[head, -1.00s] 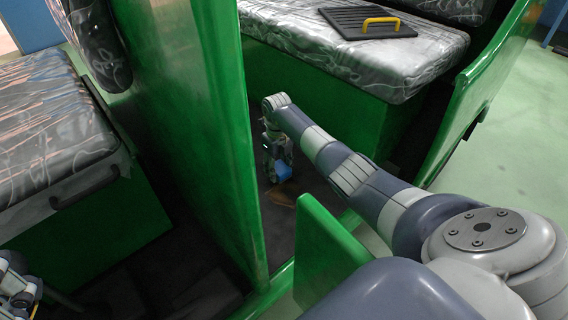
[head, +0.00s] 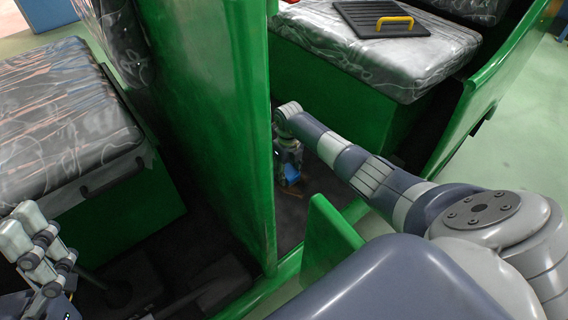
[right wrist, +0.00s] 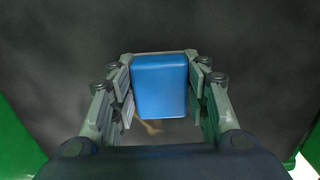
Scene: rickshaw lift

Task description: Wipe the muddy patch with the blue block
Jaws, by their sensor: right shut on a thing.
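My right gripper (head: 288,172) is low over the dark floor behind the green panel and is shut on the blue block (right wrist: 160,86). In the right wrist view the block sits between both fingers of the right gripper (right wrist: 160,95). Only a small brown mark, likely the muddy patch (right wrist: 152,127), shows just below the block there; the rest is hidden by block and gripper. I cannot tell whether the block touches the floor. My left gripper (head: 45,255) is at the lower left edge, and whether it is open is unclear.
A tall green panel (head: 215,120) stands close left of my right gripper. A plastic-covered seat (head: 375,60) carries a black board with a yellow handle (head: 394,22). Another covered seat (head: 60,120) is at the left. A low green panel (head: 328,235) stands in front.

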